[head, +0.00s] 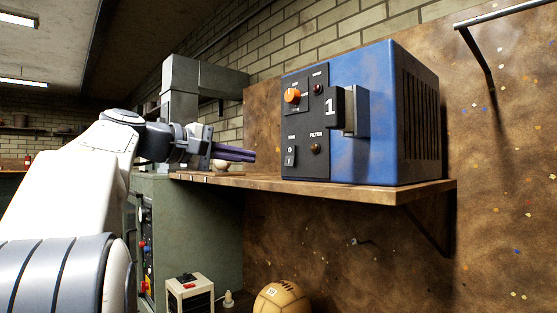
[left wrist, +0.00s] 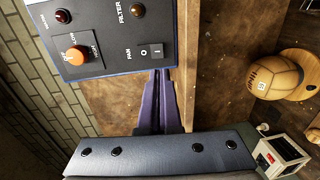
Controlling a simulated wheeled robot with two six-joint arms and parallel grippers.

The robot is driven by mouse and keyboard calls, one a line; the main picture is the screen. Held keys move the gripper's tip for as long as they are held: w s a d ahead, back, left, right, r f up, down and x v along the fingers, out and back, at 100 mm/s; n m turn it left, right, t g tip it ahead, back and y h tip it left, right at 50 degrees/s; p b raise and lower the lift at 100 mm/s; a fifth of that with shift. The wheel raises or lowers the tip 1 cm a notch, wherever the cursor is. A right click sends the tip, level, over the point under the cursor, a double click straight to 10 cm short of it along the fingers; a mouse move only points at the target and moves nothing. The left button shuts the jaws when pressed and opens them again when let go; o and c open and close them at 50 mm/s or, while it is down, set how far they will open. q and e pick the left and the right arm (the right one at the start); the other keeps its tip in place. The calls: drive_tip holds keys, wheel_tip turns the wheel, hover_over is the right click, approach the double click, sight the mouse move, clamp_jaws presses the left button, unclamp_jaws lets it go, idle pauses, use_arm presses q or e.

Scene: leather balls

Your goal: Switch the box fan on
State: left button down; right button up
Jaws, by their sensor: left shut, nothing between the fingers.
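A blue box unit (head: 385,105) with a black front panel marked 1 stands on a wooden shelf. A black rocker switch (head: 290,157) marked O and I sits low on the left of the panel. In the left wrist view the switch (left wrist: 151,51) carries the label FAN; which side is pressed in, I cannot tell. My left gripper (head: 254,156) is shut and empty, its purple fingers pointing at the panel from the left, level with the switch and apart from it. In the left wrist view its fingertips (left wrist: 161,72) show just below the switch. My right gripper is not in view.
A leather ball (head: 282,298) lies below.

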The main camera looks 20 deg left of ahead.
sight(288, 165)
use_arm(q)
drive_tip(key=p+x, duration=0.3)
drive_tip(key=x, duration=0.6)
drive_tip(key=shift+r, duration=0.1)
drive_tip(key=shift+w+d, duration=0.15)
drive_tip(key=shift+w, duration=0.2)
drive_tip(key=shift+w+f, duration=0.1)
drive_tip(key=shift+f, duration=0.1)
drive_tip(key=shift+w+d+f+b, duration=0.1)
drive_tip(key=shift+w+d+b, duration=0.05)
drive_tip(key=shift+b, duration=0.15)
